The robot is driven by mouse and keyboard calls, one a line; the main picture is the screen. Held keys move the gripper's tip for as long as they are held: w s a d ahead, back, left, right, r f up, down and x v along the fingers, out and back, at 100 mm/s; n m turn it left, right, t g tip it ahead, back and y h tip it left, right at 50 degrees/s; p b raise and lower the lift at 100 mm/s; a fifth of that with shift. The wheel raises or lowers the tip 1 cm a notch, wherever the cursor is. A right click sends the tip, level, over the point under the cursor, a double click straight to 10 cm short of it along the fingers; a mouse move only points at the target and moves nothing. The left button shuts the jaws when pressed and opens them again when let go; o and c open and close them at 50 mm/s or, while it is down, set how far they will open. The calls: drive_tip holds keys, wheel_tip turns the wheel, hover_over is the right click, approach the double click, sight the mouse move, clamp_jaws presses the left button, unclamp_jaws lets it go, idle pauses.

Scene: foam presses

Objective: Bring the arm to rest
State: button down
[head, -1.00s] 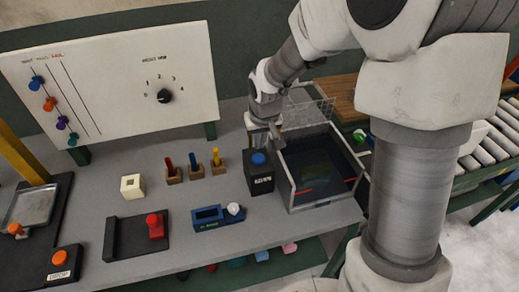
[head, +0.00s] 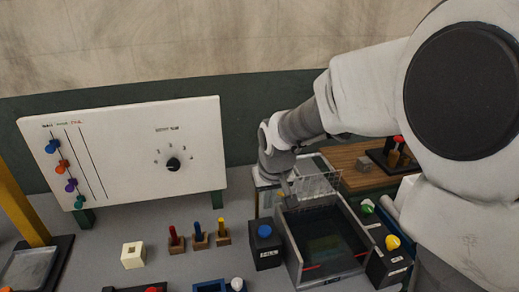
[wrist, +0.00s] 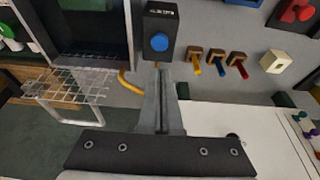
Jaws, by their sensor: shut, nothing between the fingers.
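My gripper (head: 287,189) is above the back of the bench in the head view, near the open-topped grey bin and its wire mesh guard. In the wrist view my gripper (wrist: 160,72) shows its two fingers together with nothing between them. A black box with a blue button (head: 265,232) stands just left of the bin. The blue button (wrist: 159,42) also shows just beyond the fingertips in the wrist view; whether they touch it cannot be told there, but in the head view the fingers are above and behind the box.
The grey bin (head: 292,262) and mesh guard (head: 305,190) are close to my gripper. A white panel with a dial (head: 125,150) stands to the left. Coloured pegs in wooden blocks (head: 200,238) and a cream block (head: 132,256) stand on the bench. Open air lies above.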

drive_tip(key=s+d+r, duration=0.3)
drive_tip(key=s, duration=0.4)
drive_tip(key=s+d+r+m+t, duration=0.1)
drive_tip(key=s+d+r, duration=0.2)
drive_tip(key=s, duration=0.4)
drive_tip(key=s+d+r+m+t, duration=0.1)
drive_tip(key=s+d+r, duration=0.2)
drive_tip(key=s, duration=0.4)
drive_tip(key=shift+d+r+h, duration=0.25)
drive_tip(key=shift+r+h, duration=0.05)
drive_tip(key=shift+r, duration=0.5)
